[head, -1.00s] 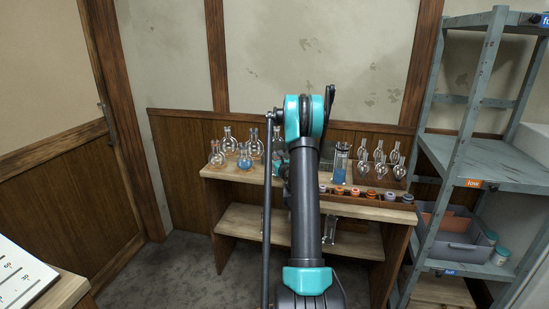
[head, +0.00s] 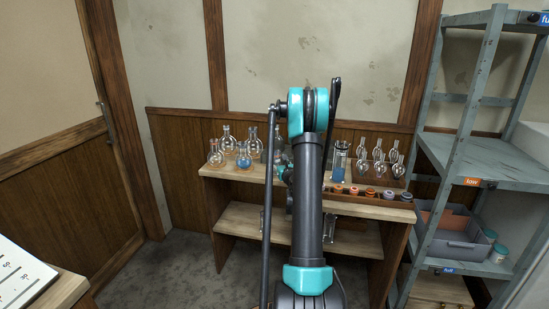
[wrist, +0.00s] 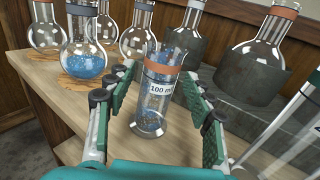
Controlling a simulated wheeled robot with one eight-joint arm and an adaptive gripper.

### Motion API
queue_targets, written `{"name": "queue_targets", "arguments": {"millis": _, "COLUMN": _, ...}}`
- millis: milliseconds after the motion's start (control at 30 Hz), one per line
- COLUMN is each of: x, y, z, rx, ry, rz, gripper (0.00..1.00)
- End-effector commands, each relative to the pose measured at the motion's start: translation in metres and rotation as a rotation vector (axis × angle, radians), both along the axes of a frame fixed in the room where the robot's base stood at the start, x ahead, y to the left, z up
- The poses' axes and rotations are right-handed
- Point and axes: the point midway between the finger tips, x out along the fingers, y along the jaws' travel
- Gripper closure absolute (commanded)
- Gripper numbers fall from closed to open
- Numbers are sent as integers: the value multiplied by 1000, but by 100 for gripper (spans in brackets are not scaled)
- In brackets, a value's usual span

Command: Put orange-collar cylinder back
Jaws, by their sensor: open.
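The orange-collar cylinder (wrist: 158,95) is clear glass with a "100 ml" label and blue at its bottom. In the wrist view it stands upright on the wooden bench top (wrist: 85,100). My gripper (wrist: 157,78) is open, with one green-padded finger on each side of the cylinder. Gaps show between the pads and the glass. In the head view my arm hides the cylinder and most of my gripper.
Round flasks (head: 228,147), some with blue liquid, stand left of the cylinder. Dark-based flasks (wrist: 255,70) stand close behind. A taller glass cylinder (head: 340,162), a funnel rack (head: 378,170) and coloured caps (head: 371,192) are to the right. A grey shelf (head: 470,160) stands farther right.

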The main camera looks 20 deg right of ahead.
Motion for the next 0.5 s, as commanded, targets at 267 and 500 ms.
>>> {"name": "queue_targets", "arguments": {"millis": 267, "x": -48, "y": 1, "z": 0, "rx": 0, "ry": 0, "rz": -1, "gripper": 47}}
{"name": "queue_targets", "arguments": {"millis": 500, "x": -61, "y": 2, "z": 0, "rx": 1, "ry": 0, "rz": 0, "gripper": 47}}
